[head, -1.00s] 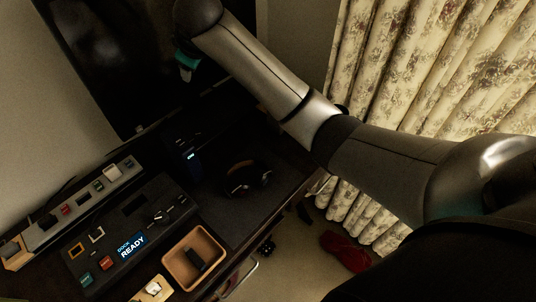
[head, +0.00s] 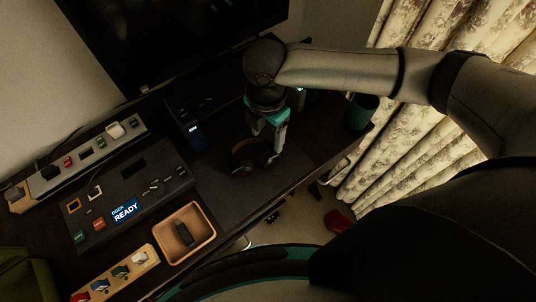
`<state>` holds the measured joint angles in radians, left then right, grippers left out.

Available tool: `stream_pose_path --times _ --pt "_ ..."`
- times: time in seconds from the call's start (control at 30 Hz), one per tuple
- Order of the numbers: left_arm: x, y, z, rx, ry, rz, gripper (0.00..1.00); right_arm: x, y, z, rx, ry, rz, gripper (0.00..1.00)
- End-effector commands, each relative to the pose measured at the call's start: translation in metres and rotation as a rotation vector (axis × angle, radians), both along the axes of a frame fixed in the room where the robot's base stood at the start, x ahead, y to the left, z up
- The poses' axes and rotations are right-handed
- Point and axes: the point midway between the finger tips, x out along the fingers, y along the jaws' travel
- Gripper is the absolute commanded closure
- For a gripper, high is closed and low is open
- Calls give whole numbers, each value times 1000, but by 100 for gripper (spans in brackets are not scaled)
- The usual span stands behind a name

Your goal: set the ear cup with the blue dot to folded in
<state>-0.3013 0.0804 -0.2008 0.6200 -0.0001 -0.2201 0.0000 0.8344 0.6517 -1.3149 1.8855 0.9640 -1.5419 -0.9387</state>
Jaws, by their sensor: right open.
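A dark pair of headphones (head: 243,158) lies on the dark desk mat, right of the dock panel. It is dim, and I cannot make out a blue dot or tell how each ear cup is folded. My right gripper (head: 268,146) points down over the right side of the headphones with its fingers open. One finger covers part of the headphones, and I cannot tell whether it touches them. My left gripper is not in view.
A dock panel (head: 131,192) reading "DOCK READY" lies left of the headphones. A wooden tray (head: 207,226) holding a dark object sits in front. A switch strip (head: 113,268), a dark box with a blue light (head: 185,122), a monitor (head: 170,35) and a dark green cup (head: 362,111) stand around.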

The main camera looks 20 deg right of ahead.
Motion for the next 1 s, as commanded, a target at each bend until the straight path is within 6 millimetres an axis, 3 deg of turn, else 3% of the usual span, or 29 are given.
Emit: stream_pose_path --times 0.3,0.5,0.7,1.0 --pt "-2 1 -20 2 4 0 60 -1 0 -73 -1 2 -1 30" --pt "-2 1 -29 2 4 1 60 0 0 -106 0 -1 -2 30" --pt "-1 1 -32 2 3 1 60 1 1 -120 2 -3 -1 30" --pt "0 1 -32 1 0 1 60 1 0 -121 2 -3 -1 30"
